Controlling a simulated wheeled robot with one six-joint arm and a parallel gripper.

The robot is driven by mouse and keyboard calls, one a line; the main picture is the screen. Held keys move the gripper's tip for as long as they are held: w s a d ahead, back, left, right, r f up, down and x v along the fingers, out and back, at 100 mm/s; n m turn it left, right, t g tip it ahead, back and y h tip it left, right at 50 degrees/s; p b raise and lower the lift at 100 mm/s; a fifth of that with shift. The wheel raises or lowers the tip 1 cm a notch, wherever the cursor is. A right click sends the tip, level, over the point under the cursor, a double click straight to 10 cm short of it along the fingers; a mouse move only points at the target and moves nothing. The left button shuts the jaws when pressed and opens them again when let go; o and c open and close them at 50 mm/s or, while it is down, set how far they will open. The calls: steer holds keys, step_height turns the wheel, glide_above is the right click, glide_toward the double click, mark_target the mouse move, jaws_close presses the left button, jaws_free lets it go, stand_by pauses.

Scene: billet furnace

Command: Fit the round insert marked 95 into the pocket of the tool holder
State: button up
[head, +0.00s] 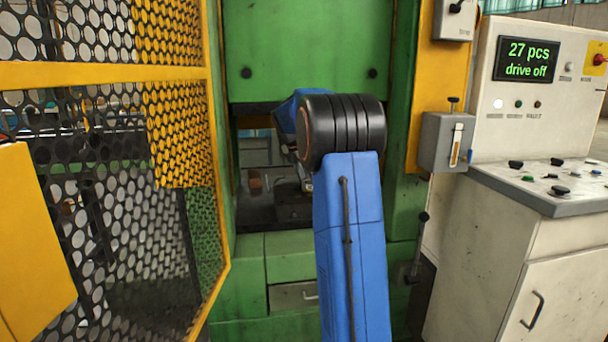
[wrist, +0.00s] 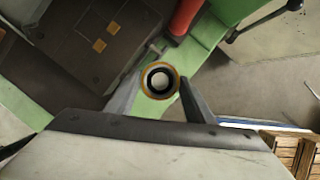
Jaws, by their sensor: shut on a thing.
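My gripper (wrist: 160,96) is shut on a round insert (wrist: 160,69), which sits between the two fingertips in the wrist view. The insert has a gold-brown outer ring, a black ring and a pale centre. No number is legible on it. In the head view, my blue arm reaches into the green press opening and largely hides the gripper and the insert. A dark block with two small orange-brown squares (wrist: 92,52) lies at the upper left of the wrist view, apart from the insert. I cannot tell whether this is the tool holder, and no pocket is clearly visible.
A red cylinder (wrist: 184,30) stands close beyond the insert. The green press (head: 305,50) frames the opening. A yellow mesh guard (head: 180,130) stands at left. A control cabinet (head: 545,240) is at right, its screen (head: 526,58) reading "27 pcs drive off". Wooden slats (wrist: 295,150) show at lower right.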

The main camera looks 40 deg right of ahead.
steer(key=shift+n, duration=0.4)
steer(key=w+d+f, duration=0.2)
steer(key=d, duration=0.1)
steer(key=w+d+f, duration=0.2)
steer(key=w+d, duration=0.1)
steer(key=d, duration=0.1)
steer(key=w+d+f, duration=0.2)
steer(key=w+d, duration=0.1)
steer(key=d, duration=0.1)
steer(key=shift+w+d+f, duration=0.15)
steer(key=shift+w+f, duration=0.05)
steer(key=shift+f, duration=0.1)
steer(key=w+r+n+t, duration=0.1)
steer(key=w+n, duration=0.1)
steer(key=w, duration=0.7)
steer(key=shift+w+d+r, duration=0.2)
steer(key=shift+w+r, duration=0.15)
steer(key=shift+f, duration=0.1)
steer(key=shift+f, duration=2.05)
steer(key=shift+f, duration=0.7)
